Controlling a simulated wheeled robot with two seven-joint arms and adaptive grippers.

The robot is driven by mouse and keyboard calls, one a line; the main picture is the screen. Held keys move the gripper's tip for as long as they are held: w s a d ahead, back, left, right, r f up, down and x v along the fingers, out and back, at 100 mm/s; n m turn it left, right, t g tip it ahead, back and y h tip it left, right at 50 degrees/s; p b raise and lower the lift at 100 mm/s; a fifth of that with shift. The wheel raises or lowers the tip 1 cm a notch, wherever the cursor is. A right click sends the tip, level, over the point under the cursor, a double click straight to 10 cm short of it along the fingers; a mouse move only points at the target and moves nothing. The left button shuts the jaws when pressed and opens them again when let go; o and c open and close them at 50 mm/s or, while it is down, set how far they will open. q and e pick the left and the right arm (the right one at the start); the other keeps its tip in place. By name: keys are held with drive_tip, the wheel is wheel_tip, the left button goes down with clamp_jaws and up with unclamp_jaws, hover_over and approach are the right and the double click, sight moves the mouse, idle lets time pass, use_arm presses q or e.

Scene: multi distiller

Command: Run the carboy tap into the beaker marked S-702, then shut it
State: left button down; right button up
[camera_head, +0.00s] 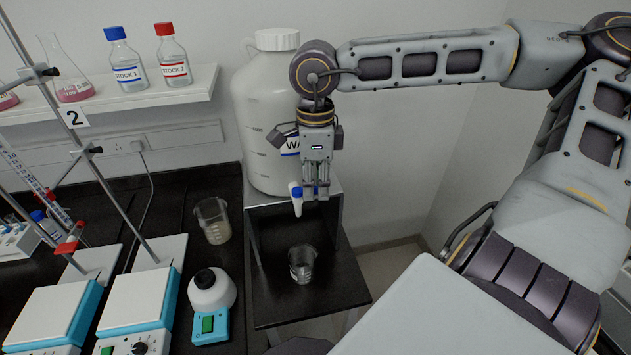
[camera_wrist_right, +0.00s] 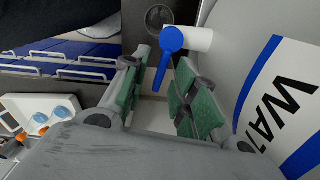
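The white carboy (camera_head: 262,110) stands on a raised stand, its blue-striped label partly hidden by my right arm. Its tap (camera_head: 297,200) has a white spout and blue parts. The tap's blue lever (camera_wrist_right: 171,42) shows in the right wrist view, its end between the green finger pads. My right gripper (camera_head: 316,188) is at the tap; in the wrist view its fingers (camera_wrist_right: 160,92) are apart, with gaps beside the lever. A clear beaker (camera_head: 302,264) stands below the tap; its marking is too small to read. My left gripper is not in view.
Another beaker (camera_head: 213,221) stands on the black bench left of the stand (camera_head: 340,262). A white-topped teal device (camera_head: 211,305) and hotplates (camera_head: 137,308) are further left. A wall shelf (camera_head: 120,103) holds bottles and flasks. Open floor lies right of the stand.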

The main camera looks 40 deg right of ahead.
drive_tip(key=shift+c, duration=0.3)
clamp_jaws()
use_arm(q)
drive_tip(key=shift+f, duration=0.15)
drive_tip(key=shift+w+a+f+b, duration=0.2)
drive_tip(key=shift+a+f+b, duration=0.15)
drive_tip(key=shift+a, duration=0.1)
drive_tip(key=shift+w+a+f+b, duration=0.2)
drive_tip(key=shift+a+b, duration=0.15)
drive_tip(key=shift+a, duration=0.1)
use_arm(e)
drive_tip(key=shift+w+d+n, duration=0.2)
drive_tip(key=shift+w+n, duration=0.1)
drive_tip(key=shift+n, duration=0.8)
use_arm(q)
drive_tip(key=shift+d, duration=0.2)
use_arm(e)
drive_tip(key=shift+o, duration=0.3)
unclamp_jaws()
